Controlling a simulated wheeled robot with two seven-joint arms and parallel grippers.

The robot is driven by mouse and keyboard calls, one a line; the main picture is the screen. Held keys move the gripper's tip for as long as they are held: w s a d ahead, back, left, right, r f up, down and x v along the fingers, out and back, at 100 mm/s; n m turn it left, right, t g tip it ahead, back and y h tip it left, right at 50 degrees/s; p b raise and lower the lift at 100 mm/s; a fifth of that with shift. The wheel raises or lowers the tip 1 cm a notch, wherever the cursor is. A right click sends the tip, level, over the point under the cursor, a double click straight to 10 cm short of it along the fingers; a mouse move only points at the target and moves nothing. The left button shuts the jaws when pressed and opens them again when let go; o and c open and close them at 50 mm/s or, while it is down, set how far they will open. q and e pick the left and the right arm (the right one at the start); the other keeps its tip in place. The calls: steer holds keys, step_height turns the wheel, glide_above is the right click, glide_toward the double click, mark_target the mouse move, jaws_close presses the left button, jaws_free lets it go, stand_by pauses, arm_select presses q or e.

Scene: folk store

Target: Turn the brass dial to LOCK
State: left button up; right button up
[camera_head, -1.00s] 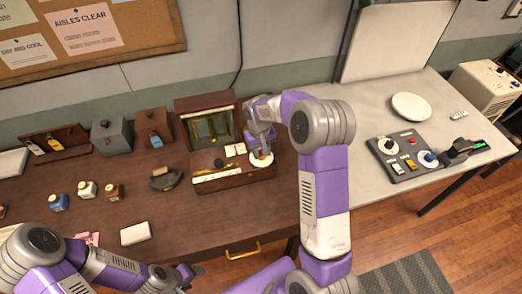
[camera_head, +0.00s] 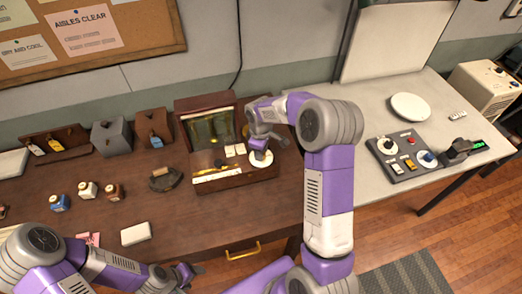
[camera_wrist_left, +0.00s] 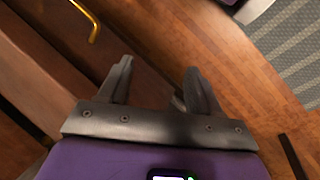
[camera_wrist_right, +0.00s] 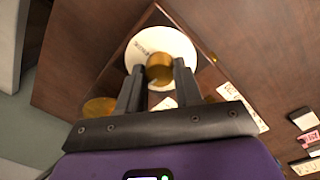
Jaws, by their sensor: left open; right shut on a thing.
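The brass dial (camera_wrist_right: 159,68) is a round knob on a white lettered disc (camera_wrist_right: 180,43); the lettering is too small to read. The disc also shows at the right end of the open wooden box (camera_head: 235,182) in the head view. My right gripper (camera_wrist_right: 158,76) is shut on the dial, one finger on each side, as the right wrist view shows. In the head view my right gripper (camera_head: 260,154) reaches down over the disc and hides most of the dial. My left gripper (camera_wrist_left: 158,72) is open and empty, low in front of the table.
Another brass round part (camera_wrist_right: 99,107) is near the dial. Small bottles (camera_head: 88,190), a dark ring-shaped item (camera_head: 166,179) and a white block (camera_head: 135,234) are left of the box. A control panel (camera_head: 408,160) and white plate (camera_head: 410,107) are on the light table at right.

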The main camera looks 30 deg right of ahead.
steer(key=shift+n, duration=0.3)
stand_by(0.4)
steer(key=o, duration=1)
steer(key=shift+o, duration=0.2)
step_height(320, 180, up, 8)
steer(key=shift+s+a+f, duration=0.1)
steer(key=shift+a+f, duration=0.05)
